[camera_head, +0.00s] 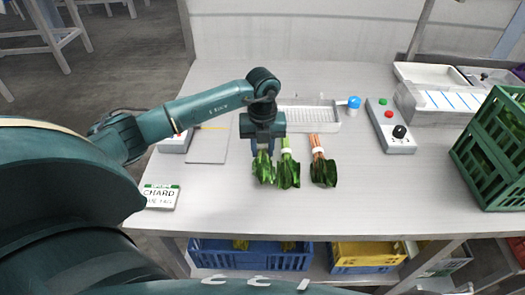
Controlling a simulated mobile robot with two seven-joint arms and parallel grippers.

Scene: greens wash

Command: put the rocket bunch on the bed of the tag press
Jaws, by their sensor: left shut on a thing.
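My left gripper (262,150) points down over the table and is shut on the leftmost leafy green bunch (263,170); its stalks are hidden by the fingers. This bunch seems to be the rocket. I cannot tell if it touches the table. Close to its right lies a bunch with pale green stalks and a white band (288,172). Further right lies a bunch with orange-pink stalks (322,170). My right gripper is out of view.
A white slotted tray (318,121) with a blue knob (354,102) stands behind the bunches. A control box (393,130) is to its right. A green crate (490,150) stands at right. A CHARD card (160,198) lies front left. The front middle is clear.

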